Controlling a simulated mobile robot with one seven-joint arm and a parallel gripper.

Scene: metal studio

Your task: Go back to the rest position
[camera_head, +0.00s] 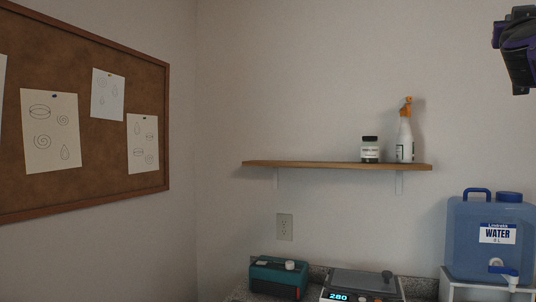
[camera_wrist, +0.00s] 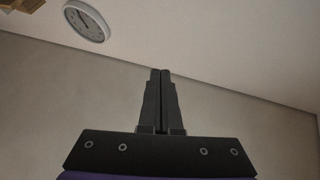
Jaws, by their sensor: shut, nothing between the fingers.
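My gripper (camera_wrist: 160,72) shows in the wrist view with its two black fingers together and nothing between them. It points up at the bare wall below the ceiling. In the head view, a black and purple part of my arm shows at the upper right edge, high above the counter and to the right of the shelf. The fingertips cannot be made out there. My gripper touches nothing in view.
A wooden shelf (camera_head: 300,164) holds a jar (camera_head: 370,150) and a spray bottle (camera_head: 405,140). Below are a teal device (camera_head: 277,279), a scale-like device (camera_head: 362,283) and a blue water container (camera_head: 480,255). A corkboard (camera_head: 60,100) hangs left. A clock (camera_wrist: 87,20) hangs high.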

